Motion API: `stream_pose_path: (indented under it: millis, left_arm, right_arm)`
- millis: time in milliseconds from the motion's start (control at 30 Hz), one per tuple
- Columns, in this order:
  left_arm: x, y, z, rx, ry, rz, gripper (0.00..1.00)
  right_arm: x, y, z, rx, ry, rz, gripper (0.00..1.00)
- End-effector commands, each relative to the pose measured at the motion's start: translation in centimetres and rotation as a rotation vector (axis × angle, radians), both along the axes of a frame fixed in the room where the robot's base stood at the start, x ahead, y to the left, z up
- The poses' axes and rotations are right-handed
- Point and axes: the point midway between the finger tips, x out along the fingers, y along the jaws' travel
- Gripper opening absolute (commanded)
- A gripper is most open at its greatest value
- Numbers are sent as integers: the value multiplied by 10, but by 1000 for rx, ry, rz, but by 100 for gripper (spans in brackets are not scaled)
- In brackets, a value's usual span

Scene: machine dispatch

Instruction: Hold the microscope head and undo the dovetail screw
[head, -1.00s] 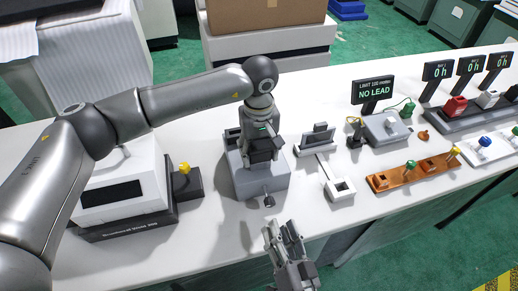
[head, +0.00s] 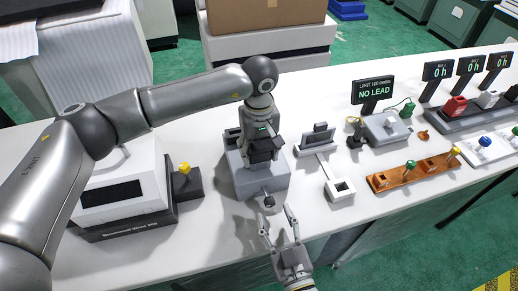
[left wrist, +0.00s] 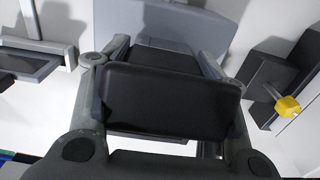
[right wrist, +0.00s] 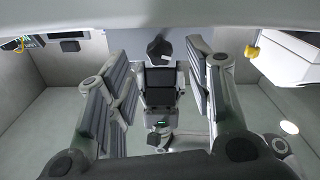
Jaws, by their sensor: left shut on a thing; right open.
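The microscope head (head: 262,155), a dark block, sits over a grey stand (head: 275,184) on the white bench. My left gripper (head: 262,146) comes from above and is shut on the head; in the left wrist view the black block (left wrist: 170,95) fills the space between the fingers. The dovetail screw (head: 268,201) has a dark knob at the front of the stand. My right gripper (head: 276,214) is open just in front of the knob. In the right wrist view the knob (right wrist: 160,50) shows between its spread fingers, not gripped. The dovetail itself is hidden.
A white machine with a yellow knob (head: 184,168) stands left of the stand. A small grey-white fixture (head: 339,189) is close on the right. Further right are an orange tray (head: 410,176) and a NO LEAD display (head: 372,90). The bench's front edge is near my right gripper.

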Motion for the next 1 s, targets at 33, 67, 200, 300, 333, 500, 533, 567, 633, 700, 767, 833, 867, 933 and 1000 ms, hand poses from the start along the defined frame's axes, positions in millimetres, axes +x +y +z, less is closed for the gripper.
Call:
stream_pose_path:
  millis: [33,67,200,300,333,500,533,567,633,700,767,833,867,933,1000]
  left_arm:
    - [0,0,1,-1,-3,0,20]
    - [1,0,1,-1,-3,0,20]
    - [1,0,1,-1,-3,0,20]
    - [1,0,1,-1,-3,0,20]
    - [1,0,1,-1,-3,0,20]
    - [1,0,1,-1,-3,0,20]
    - [1,0,1,-1,-3,0,20]
    - [1,0,1,-1,-3,0,20]
    - [1,0,1,-1,-3,0,20]
    - [1,0,1,-1,-3,0,20]
    - [1,0,1,-1,-3,0,20]
    - [1,0,1,-1,-3,0,20]
    - [1,0,1,-1,-3,0,20]
    - [1,0,1,-1,-3,0,20]
    - [1,0,1,-1,-3,0,20]
  right_arm:
    - [6,2,1,3,-1,-1,48]
    - [9,3,1,3,-1,-1,48]
    - [24,8,1,3,-1,-1,48]
    - [32,10,0,4,1,-1,48]
    - [33,11,0,4,1,0,48]
    - [39,13,0,4,2,0,48]
    - [39,13,0,4,2,0,48]
    - [39,13,0,4,2,0,48]
    - [39,13,0,4,2,0,48]
    - [39,13,0,4,2,0,48]
    - [39,13,0,4,2,0,42]
    - [39,13,0,4,2,0,33]
    - [39,13,0,4,3,1,30]
    - [39,13,0,4,3,1,20]
    - [39,13,0,4,3,1,12]
